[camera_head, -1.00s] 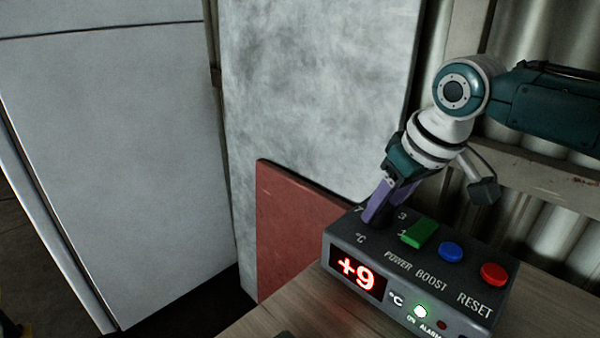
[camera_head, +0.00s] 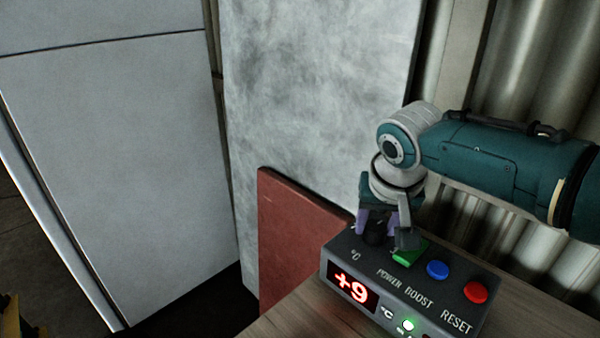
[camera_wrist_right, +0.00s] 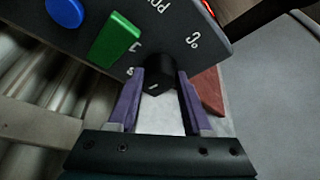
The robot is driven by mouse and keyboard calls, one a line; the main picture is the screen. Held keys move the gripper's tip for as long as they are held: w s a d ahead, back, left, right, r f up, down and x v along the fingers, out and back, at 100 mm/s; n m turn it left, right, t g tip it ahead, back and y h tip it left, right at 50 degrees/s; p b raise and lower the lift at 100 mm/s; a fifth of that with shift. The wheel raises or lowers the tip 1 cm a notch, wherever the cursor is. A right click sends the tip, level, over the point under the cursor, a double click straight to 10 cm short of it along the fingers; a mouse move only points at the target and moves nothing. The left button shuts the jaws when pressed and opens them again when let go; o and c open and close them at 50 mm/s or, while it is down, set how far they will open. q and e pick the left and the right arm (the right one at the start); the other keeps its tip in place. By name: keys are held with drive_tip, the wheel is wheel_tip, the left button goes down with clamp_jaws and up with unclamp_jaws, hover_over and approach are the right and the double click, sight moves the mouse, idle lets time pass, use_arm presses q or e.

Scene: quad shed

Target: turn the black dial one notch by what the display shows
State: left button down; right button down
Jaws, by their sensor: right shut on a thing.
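The black dial (camera_wrist_right: 158,76) sits between the purple fingers of my right gripper (camera_wrist_right: 160,95) in the right wrist view, with a light mark on its face. In the head view my right gripper (camera_head: 376,226) is over the back left of the control box (camera_head: 440,287) and shut on the dial, which is mostly hidden. The box's red display (camera_head: 352,288) reads +9, with °C beside it. My left gripper is not in view.
The box has a green switch (camera_head: 408,254), a blue button (camera_head: 437,269), a red button (camera_head: 476,291) and a lit green lamp (camera_head: 408,325). It stands on a wooden top (camera_head: 290,312). A red panel (camera_head: 295,240) leans behind, near a grey slab (camera_head: 310,100).

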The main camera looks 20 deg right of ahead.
drive_tip(key=shift+a+f+m+h, duration=0.15)
drive_tip(key=shift+m+h, duration=0.15)
drive_tip(key=shift+m, duration=0.9)
drive_tip(key=shift+m+g+h+b, duration=0.4)
drive_tip(key=shift+m+g+b, duration=0.15)
drive_tip(key=shift+m, duration=0.45)
drive_tip(key=shift+c, duration=1.6)
unclamp_jaws()
drive_tip(key=shift+w, duration=0.1)
drive_tip(key=shift+r, duration=0.25)
